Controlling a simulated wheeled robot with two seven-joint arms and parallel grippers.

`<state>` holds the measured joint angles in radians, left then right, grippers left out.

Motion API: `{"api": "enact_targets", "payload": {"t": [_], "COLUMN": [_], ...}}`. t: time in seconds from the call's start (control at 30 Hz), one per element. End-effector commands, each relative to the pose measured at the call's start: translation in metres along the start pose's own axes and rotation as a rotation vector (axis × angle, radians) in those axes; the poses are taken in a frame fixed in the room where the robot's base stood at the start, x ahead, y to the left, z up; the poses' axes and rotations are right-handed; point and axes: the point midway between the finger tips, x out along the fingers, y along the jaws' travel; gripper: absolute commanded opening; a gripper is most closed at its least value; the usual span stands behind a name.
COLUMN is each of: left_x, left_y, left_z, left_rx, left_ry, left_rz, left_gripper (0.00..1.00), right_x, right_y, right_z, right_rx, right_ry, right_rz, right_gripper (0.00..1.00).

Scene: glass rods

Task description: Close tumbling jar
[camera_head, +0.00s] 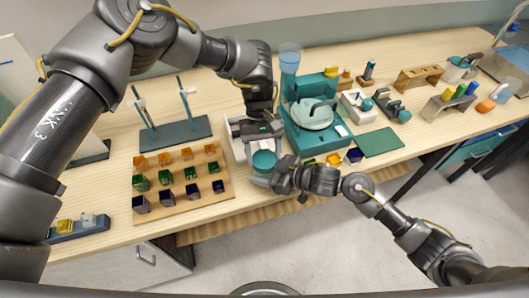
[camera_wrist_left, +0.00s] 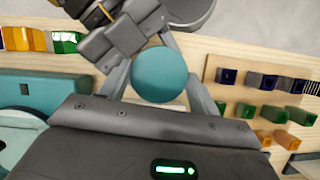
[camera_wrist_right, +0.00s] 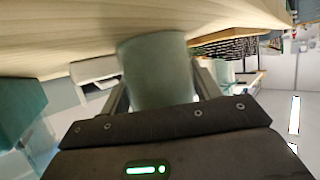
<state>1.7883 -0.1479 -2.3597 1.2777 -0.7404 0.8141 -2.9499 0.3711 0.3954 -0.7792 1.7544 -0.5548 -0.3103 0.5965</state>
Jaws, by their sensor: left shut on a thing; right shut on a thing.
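The jar has a round teal lid (camera_head: 264,159) and a grey-green body (camera_head: 259,180) near the front edge of the workbench, left of the teal machine. My left gripper (camera_head: 263,148) comes down from above and is shut on the lid; the lid (camera_wrist_left: 160,75) also shows between its fingers in the left wrist view. My right gripper (camera_head: 277,178) reaches in from the right and is shut on the jar body. The body (camera_wrist_right: 156,70) fills the space between its fingers in the right wrist view. The lid sits over the body; whether it is fully seated I cannot tell.
A teal machine (camera_head: 300,125) stands just right of the jar. A wooden board with rows of coloured glass blocks (camera_head: 185,205) lies to the left, with a dark stand with upright rods (camera_head: 175,137) behind it. A green mat (camera_head: 380,143) lies to the right.

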Motion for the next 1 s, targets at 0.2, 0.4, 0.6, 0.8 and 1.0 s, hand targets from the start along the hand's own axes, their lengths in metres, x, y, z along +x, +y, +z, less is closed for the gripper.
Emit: {"api": "enact_targets", "payload": {"t": [0.2,0.4,0.6,0.8,1.0], "left_x": [-0.001,-0.002,-0.002,-0.015,-0.038], "left_y": [0.002,0.001,0.000,0.000,0.000], "left_z": [0.000,-0.001,-0.001,0.004,0.014], "left_rx": [0.002,0.000,-0.002,-0.003,-0.003], "left_ry": [0.002,0.002,0.003,0.004,0.005], "left_rz": [0.006,0.005,0.004,0.004,0.004], "left_gripper": [0.67,0.84,0.84,0.84,0.84], "right_x": [0.000,0.000,0.000,0.000,-0.001], "right_y": [-0.003,-0.002,-0.001,0.000,0.000], "right_z": [0.000,0.000,0.000,0.000,0.000], "right_rx": [-0.003,-0.001,-0.001,-0.001,0.000], "right_ry": [0.002,0.001,0.000,0.000,-0.001], "right_rz": [-0.006,-0.004,-0.002,-0.001,0.000], "right_gripper": [0.00,0.00,0.00,0.00,0.00]}}
